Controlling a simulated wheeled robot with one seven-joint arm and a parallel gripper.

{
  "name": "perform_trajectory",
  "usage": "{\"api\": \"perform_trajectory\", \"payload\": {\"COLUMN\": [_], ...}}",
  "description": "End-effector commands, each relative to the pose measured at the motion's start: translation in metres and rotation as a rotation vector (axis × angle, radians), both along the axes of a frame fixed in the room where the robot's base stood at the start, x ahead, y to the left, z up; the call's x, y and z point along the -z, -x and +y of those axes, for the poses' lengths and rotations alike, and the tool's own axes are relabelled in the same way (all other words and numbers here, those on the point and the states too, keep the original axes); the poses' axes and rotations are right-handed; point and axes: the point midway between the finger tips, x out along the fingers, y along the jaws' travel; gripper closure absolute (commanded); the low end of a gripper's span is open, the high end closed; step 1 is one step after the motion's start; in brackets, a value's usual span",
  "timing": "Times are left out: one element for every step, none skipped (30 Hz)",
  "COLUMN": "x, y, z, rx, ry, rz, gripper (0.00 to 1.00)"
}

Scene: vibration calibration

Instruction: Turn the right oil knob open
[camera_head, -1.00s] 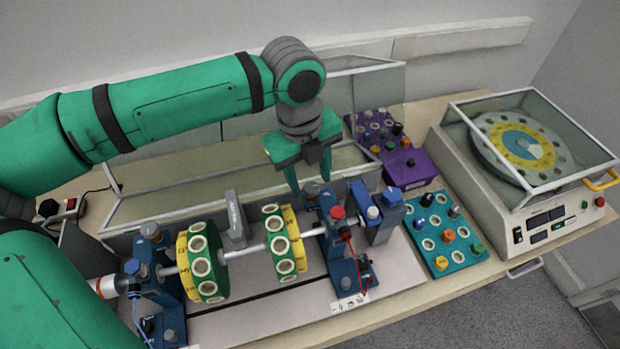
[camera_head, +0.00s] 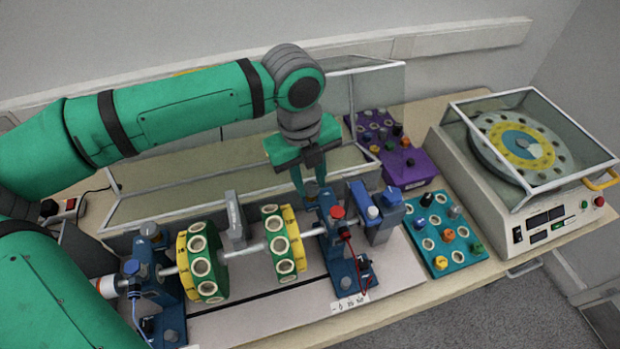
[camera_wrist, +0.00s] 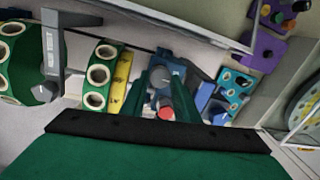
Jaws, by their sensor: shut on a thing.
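The right oil knob (camera_head: 311,188), a round grey knob, stands on top of the blue right bearing stand (camera_head: 338,265). My gripper (camera_head: 310,191) points down from behind the stand, with its green fingertips closed on the knob's sides. In the wrist view, the round grey knob (camera_wrist: 164,74) shows between and just past the two green fingers (camera_wrist: 163,88), which partly hide it. A red knob (camera_head: 337,212) sits just in front on the same stand and shows in the wrist view (camera_wrist: 166,112) near the fingers. The knob's turn angle cannot be read.
A blue-capped post (camera_head: 372,213) stands close to the right. The shaft with green-and-yellow discs (camera_head: 284,243) lies to the left, beside a grey upright post (camera_head: 236,220). A glass guard (camera_head: 377,95) stands behind. A teal tray (camera_head: 470,257) and a balancing machine (camera_head: 520,238) are farther right.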

Motion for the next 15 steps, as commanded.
{"api": "perform_trajectory", "payload": {"x": [-0.0001,-0.0001,-0.0001,-0.0001,-0.0001,-0.0001,-0.0001,-0.0001,-0.0001,0.0000,0.0001,0.0001,0.0001,0.0001,0.0001], "y": [-0.0004,-0.0005,-0.0005,-0.0005,-0.0005,-0.0005,-0.0004,-0.0004,-0.0004,-0.0004,-0.0006,-0.0008,-0.0009,-0.0011,-0.0011], "z": [0.0000,0.0001,0.0001,0.0001,0.0001,0.0004,0.0005,0.0005,0.0006,0.0007,0.0008,0.0009,0.0011,0.0012,0.0012], "rx": [0.020,0.034,0.057,0.075,0.096,0.124,0.148,0.173,0.208,0.235,0.264,0.301,0.329,0.358,0.396], "ry": [0.000,0.001,0.000,0.001,0.001,0.001,0.001,0.002,0.002,0.001,0.001,0.001,0.000,0.001,0.001], "rz": [-0.001,-0.001,-0.002,-0.001,-0.001,-0.001,0.000,0.001,0.001,0.000,0.000,0.000,0.000,0.001,0.001], "gripper": [0.94,0.94,0.94,0.94,0.94,0.94,0.94,0.94,0.94,0.94,0.94,0.94,0.94,0.94,0.94]}}
